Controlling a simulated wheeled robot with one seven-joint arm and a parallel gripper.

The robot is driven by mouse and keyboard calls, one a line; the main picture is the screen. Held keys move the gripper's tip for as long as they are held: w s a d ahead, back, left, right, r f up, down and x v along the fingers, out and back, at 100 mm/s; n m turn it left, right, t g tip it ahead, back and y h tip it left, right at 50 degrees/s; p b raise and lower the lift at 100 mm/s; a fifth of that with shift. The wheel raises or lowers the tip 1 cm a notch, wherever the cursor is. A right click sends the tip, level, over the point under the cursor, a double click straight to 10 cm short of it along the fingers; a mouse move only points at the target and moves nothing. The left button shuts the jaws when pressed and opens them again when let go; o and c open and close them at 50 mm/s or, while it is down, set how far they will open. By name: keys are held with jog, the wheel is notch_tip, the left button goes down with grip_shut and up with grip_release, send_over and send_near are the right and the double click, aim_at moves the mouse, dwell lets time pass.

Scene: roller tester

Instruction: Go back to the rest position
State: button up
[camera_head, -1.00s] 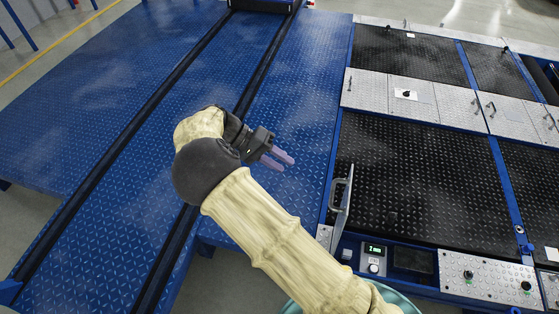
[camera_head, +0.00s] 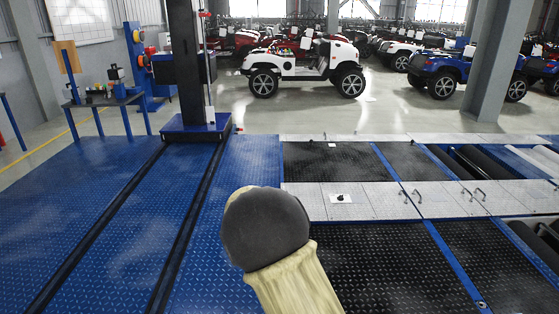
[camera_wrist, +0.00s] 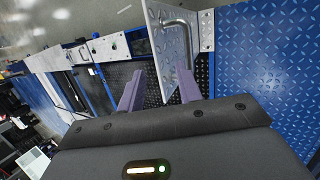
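My gripper (camera_wrist: 160,84) shows in the wrist view as two purple fingers spread apart, with nothing between them. Beyond the fingers is an upright silver plate (camera_wrist: 160,25) with a bent metal handle (camera_wrist: 180,42); it looks farther off than the fingertips, though the exact gap cannot be told. In the head view my arm, with its cream sleeve and dark grey round joint, rises at the bottom centre. The gripper itself is not seen there.
The blue platform (camera_head: 90,215) lies left, with a dark column (camera_head: 190,70) at its far end. Black plates (camera_head: 390,268) and silver covers (camera_head: 372,203) lie right. A tool table (camera_head: 105,100) stands far left. A white vehicle (camera_head: 305,65) is parked beyond.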

jog(key=s+d+r+t+y, duration=0.2)
jog(key=s+d+r+t, duration=0.1)
jog(key=s+d, duration=0.35)
jog(key=s+d+r+t+y, duration=0.2)
jog(key=s+d+r+y, duration=0.1)
jog(key=s+d, duration=0.3)
notch_tip(320, 180, up, 12)
jog(key=w+p, duration=0.1)
jog(key=p, duration=1.1)
jog(key=shift+d+p, duration=0.15)
jog(key=shift+p, duration=0.2)
jog(key=shift+s, duration=0.1)
